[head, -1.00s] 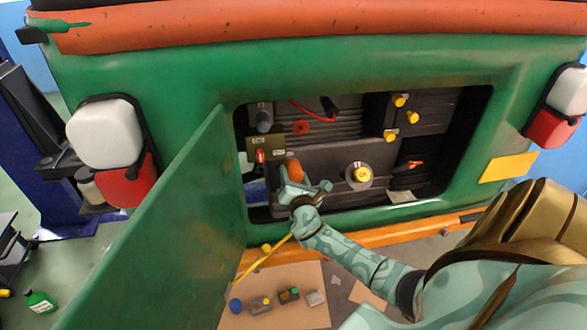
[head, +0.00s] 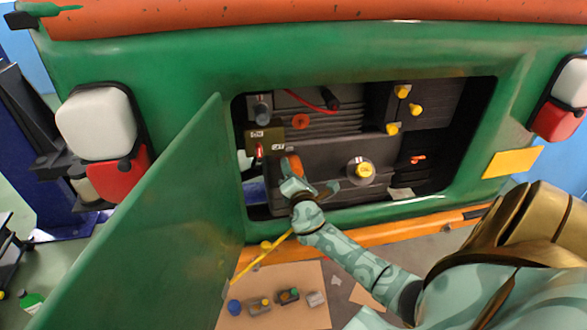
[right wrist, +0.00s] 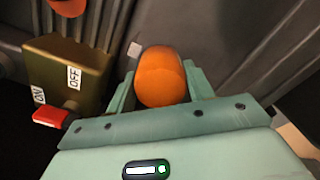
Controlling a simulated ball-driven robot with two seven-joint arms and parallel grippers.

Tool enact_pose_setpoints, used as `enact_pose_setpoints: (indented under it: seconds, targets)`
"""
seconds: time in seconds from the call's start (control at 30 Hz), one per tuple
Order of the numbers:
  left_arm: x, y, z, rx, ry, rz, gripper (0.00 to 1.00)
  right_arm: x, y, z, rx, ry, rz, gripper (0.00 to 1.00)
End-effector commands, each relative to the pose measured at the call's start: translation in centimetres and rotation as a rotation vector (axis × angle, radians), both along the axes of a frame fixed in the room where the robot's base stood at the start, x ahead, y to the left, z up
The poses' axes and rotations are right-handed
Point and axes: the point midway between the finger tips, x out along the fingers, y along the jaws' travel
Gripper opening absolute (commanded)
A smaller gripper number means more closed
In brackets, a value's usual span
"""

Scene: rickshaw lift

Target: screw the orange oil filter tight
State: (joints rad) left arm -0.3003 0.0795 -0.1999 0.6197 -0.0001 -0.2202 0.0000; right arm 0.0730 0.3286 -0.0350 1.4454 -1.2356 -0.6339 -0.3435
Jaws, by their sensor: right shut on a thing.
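The orange oil filter (head: 296,166) sits low in the engine bay, left of the yellow cap. In the right wrist view the orange filter (right wrist: 161,77) is a rounded orange body between the two fingers. My right gripper (head: 301,177) reaches into the bay and is shut on the filter. In the right wrist view the gripper (right wrist: 160,82) has one finger on each side of it. The far end of the filter, where it meets the engine, is hidden. My left gripper is not in view.
A switch box with a red lever (right wrist: 52,117) stands close left of the filter. The open green door (head: 150,225) bounds the bay on the left. A yellow cap (head: 364,170) lies to the right. A board (head: 290,315) with small parts is below.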

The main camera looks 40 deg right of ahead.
Motion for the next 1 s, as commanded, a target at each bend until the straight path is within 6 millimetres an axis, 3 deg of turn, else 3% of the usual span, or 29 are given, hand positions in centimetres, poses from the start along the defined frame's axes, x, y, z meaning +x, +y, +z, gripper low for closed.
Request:
enact_pose_setpoints:
  seconds: [0.27, 0.7, 1.0]
  targets:
    - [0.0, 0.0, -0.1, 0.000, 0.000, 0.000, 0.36, 0.1, -0.1, 0.2, 0.005, -0.007, -0.001, 0.25]
    - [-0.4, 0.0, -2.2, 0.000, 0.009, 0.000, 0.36, 0.1, -0.1, 0.1, 0.236, -0.149, -0.001, 0.25]
    - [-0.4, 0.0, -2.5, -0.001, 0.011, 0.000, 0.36, 0.2, -0.2, 0.4, 0.296, -0.188, -0.001, 0.25]
